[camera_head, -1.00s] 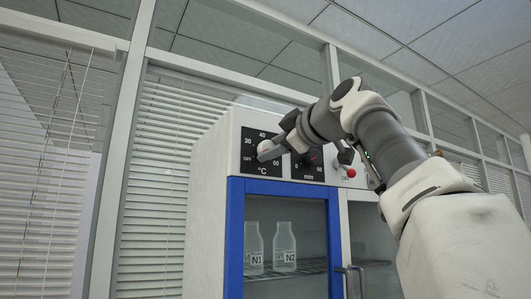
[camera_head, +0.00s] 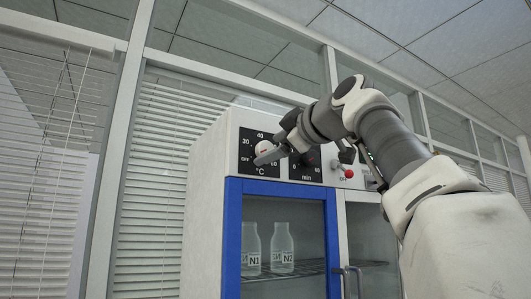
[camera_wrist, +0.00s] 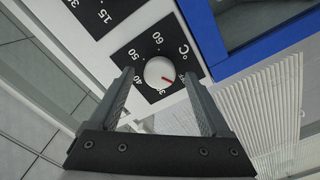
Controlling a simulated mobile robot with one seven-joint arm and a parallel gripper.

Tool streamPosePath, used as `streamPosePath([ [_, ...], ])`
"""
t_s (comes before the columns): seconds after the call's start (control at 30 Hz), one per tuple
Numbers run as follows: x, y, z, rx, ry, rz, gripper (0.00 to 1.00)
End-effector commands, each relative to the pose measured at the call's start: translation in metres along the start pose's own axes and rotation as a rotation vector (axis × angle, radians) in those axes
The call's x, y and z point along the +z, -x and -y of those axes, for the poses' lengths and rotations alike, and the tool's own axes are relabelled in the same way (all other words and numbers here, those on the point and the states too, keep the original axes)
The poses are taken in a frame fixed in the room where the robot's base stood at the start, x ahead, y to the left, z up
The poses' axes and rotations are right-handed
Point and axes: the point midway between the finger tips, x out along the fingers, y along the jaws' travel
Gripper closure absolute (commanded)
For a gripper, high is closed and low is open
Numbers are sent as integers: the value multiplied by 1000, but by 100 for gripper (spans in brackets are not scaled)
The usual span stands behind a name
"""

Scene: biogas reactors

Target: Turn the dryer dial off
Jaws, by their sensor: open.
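The dryer's temperature dial (camera_head: 263,148) is a round white knob on a black °C panel at the top left of the dryer front. In the wrist view the dial (camera_wrist: 157,72) has a red mark pointing toward the lower right of the picture. My gripper (camera_wrist: 160,76) is open, with one finger on each side of the dial in that view. The fingers hide part of the scale.
A black minutes dial (camera_head: 309,158) sits right of the °C panel, partly behind my gripper. A red button (camera_head: 349,173) is further right. Below is a blue-framed glass door (camera_head: 232,240) with two labelled bottles (camera_head: 282,250) inside. Metal door handles (camera_head: 346,275) stick out below.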

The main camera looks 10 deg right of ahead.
Motion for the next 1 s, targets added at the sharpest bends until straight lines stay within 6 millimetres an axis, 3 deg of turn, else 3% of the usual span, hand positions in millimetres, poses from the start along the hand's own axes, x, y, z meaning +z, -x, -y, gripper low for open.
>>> streamPosePath([
  [0.6,0,138,0,4,1,1,19],
  [0.8,0,161,0,2,2,1,19],
  [1.0,0,166,0,2,2,0,19],
])
